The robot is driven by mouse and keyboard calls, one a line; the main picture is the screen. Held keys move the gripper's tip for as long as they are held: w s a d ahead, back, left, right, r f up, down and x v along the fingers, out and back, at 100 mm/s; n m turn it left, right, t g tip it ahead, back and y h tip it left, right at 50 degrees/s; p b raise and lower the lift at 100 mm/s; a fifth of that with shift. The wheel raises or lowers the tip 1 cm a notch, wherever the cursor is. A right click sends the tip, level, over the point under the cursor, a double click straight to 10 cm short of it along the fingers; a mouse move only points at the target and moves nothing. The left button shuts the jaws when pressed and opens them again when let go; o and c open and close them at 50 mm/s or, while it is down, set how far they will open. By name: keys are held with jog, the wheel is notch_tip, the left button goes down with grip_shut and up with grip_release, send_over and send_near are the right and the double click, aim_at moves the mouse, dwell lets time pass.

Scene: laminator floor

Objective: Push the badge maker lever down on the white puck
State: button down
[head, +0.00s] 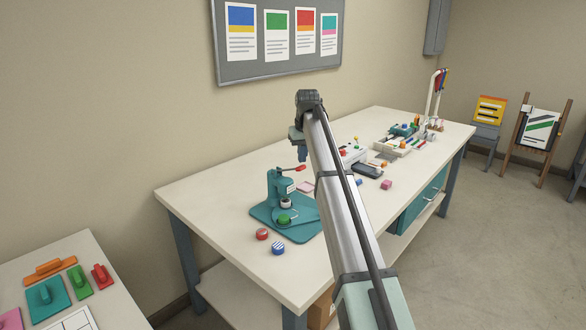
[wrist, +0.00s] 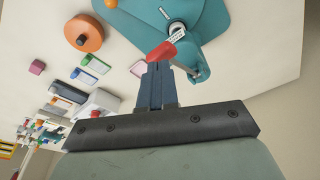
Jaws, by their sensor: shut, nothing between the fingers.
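The teal badge maker (head: 272,190) stands on its teal base near the front left of the table. Its lever ends in a red handle (head: 300,168), raised and pointing right; the handle also shows in the wrist view (wrist: 163,49). A whitish puck (head: 286,203) seems to sit under the press head; its top is partly hidden. A green puck (head: 284,219) lies in front of it on the base. My gripper (head: 303,158) is shut and empty, just above the red handle. In the wrist view its fingertips (wrist: 157,65) are right by the handle; I cannot tell whether they touch.
A red puck (head: 262,234) and a blue-striped puck (head: 278,248) lie at the table's front left. Small blocks, a laminator-like white machine (head: 352,154) and a tool tray (head: 392,147) stand farther right.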

jog(key=shift+f, duration=0.15)
notch_tip(320, 180, down, 9)
dwell(1.9)
jog(key=shift+r, duration=5.5)
